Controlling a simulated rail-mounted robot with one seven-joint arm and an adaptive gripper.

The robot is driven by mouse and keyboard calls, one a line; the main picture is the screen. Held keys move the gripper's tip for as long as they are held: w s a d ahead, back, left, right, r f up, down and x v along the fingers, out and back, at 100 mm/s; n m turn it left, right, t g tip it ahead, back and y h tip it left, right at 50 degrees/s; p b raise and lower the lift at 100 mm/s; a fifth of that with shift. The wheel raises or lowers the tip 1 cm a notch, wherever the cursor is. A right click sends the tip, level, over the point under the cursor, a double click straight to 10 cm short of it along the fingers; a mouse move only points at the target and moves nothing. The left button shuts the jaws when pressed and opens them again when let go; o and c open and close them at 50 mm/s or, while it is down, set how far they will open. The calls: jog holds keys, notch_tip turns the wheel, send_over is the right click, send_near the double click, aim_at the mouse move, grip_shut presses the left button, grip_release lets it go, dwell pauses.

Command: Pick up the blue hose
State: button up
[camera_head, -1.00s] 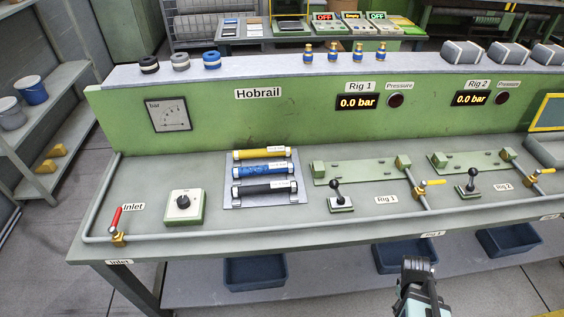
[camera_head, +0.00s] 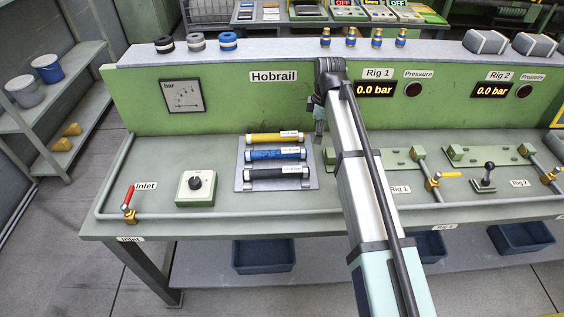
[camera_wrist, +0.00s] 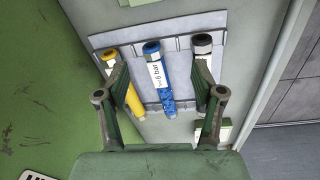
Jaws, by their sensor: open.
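The blue hose (camera_head: 272,154) lies in a grey rack (camera_head: 312,174) on the green bench, between a yellow hose (camera_head: 272,138) and a black hose (camera_head: 272,173). In the wrist view the blue hose (camera_wrist: 165,95) lies between my gripper's two fingers, seen from above, with a white label near one end. My gripper (camera_wrist: 160,95) is open and empty, with its fingers spread toward the yellow hose (camera_wrist: 130,95) and the black hose (camera_wrist: 202,45). In the head view my gripper (camera_head: 319,132) is right of the rack, partly hidden by my arm.
A dial box (camera_head: 195,188) stands left of the rack. A pipe with a red-handled inlet valve (camera_head: 129,199) runs along the bench front. The bench's raised back panel (camera_head: 225,100) stands behind the rack.

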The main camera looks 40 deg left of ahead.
notch_tip(320, 180, up, 5)
jog(key=n+g+b, duration=0.1)
jog(key=n, duration=0.1)
send_over(276, 151)
jog(key=w+d, duration=0.2)
jog(key=shift+g, duration=0.3)
jog(key=f+p, duration=0.1)
jog(key=f, duration=0.2)
jog(key=s+a+f+p, duration=0.1)
jog(key=f, duration=0.3)
jog(key=f+p, duration=0.1)
jog(key=f, duration=0.3)
jog(key=shift+s+a+f+p, duration=0.2)
jog(key=shift+a+p, duration=0.1)
jog(key=shift+p, duration=0.1)
jog(key=shift+s+a+f+p, duration=0.15)
jog(key=shift+f+p, duration=0.55)
jog(key=shift+f, duration=0.6)
jog(key=shift+s+a+f+p, duration=0.1)
jog(key=shift+f+p, duration=0.55)
jog(key=shift+f, duration=0.65)
grip_shut()
